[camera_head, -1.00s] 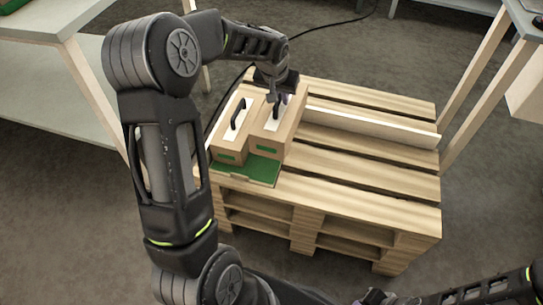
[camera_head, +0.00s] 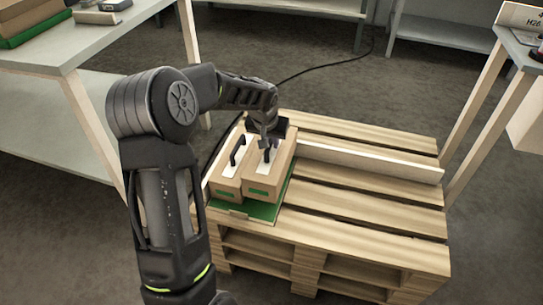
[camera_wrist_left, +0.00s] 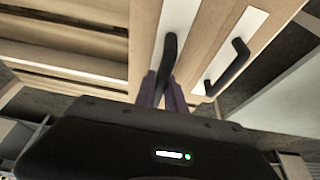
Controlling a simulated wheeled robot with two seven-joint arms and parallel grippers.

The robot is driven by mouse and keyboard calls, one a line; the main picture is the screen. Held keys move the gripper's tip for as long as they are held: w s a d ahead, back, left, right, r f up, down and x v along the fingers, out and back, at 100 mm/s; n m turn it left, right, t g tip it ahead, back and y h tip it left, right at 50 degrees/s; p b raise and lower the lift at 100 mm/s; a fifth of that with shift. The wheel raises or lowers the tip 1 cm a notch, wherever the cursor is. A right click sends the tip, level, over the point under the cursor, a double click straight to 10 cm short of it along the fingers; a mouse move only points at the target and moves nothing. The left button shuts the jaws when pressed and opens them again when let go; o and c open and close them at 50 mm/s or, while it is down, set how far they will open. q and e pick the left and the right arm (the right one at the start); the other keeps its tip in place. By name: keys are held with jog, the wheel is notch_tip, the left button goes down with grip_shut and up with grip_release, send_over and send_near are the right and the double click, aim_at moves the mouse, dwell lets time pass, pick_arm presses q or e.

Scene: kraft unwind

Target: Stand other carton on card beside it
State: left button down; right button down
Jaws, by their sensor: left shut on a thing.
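Two brown cartons with white tops, black handles and green labels stand side by side on the pallet's left end. The right carton (camera_head: 268,183) stands upright over the green card (camera_head: 262,211), close against the left carton (camera_head: 228,183). My left gripper (camera_head: 266,150) is shut on the right carton's handle, from above. The wrist view shows the gripper fingers (camera_wrist_left: 166,90) closed around this black handle (camera_wrist_left: 170,55), with the other handle (camera_wrist_left: 228,68) free to the right. Whether the right carton's base touches the card is hidden. My right gripper is not in view.
The wooden pallet (camera_head: 370,218) has bare slats right of the cartons. A long white strip (camera_head: 370,160) lies across it. A grey table (camera_head: 90,45) stands at left and another table (camera_head: 525,45) at right. A black cable (camera_head: 325,65) runs over the floor behind.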

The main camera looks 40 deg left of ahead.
aim_at(271, 152)
pick_arm(q)
jog(key=shift+r, duration=0.1)
jog(key=shift+f+b, duration=0.65)
jog(key=shift+f, duration=1.85)
jog(key=shift+f, duration=0.15)
jog(key=c, duration=1.4)
grip_release()
